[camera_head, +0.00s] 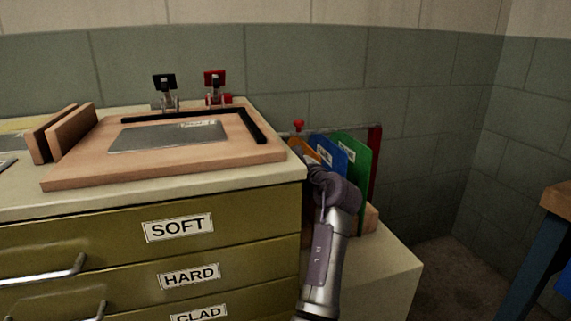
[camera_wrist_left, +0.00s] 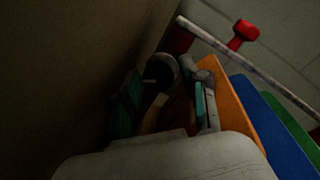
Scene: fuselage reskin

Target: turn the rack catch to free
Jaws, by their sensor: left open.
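The rack catch is a red knob (camera_head: 298,126) at the left end of the rack's metal bar (camera_head: 340,130). In the left wrist view the red knob (camera_wrist_left: 242,34) is at the upper right, beside the bar (camera_wrist_left: 245,65). My left arm reaches to the rack beside the drawer cabinet, and its gripper is hidden in the head view. In the left wrist view my left gripper (camera_wrist_left: 168,100) is open, with its fingers apart, near the orange panel (camera_wrist_left: 228,100) and apart from the red knob. I cannot tell which way the catch is turned.
The rack holds orange, blue (camera_head: 328,155) and green (camera_head: 355,160) panels. A red post (camera_head: 375,160) stands at its right end. The drawer cabinet (camera_head: 240,225) is close on the left, with a wooden board (camera_head: 75,178) on top.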

